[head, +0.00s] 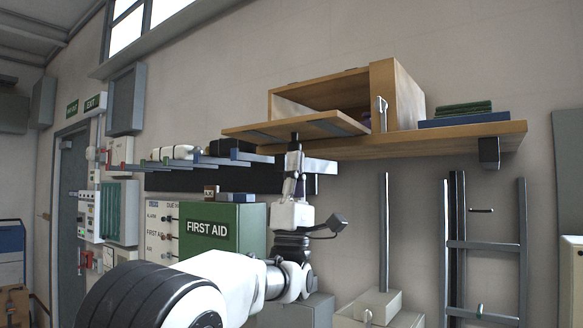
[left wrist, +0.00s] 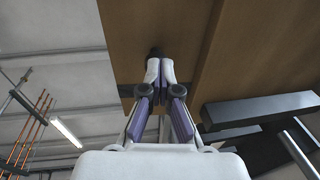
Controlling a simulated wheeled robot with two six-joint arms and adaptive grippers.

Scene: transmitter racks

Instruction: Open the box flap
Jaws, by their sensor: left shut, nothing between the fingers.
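The wooden box (head: 398,90) stands on a wall shelf, its front opening facing left and showing a dark inside. Its flap (head: 315,124) sticks out from the lower front edge, close to level, so the opening is uncovered. My left gripper (head: 295,141) points up beneath the flap, shut and empty. In the left wrist view the closed fingertips (left wrist: 157,56) are at the underside of the flap (left wrist: 152,22); I cannot tell whether they touch it. My right gripper is not in view.
The wooden shelf (head: 450,139) runs right from the box and holds green and blue flat items (head: 463,115). Several small boxes line a lower ledge at left. A metal frame (head: 484,245) stands at right.

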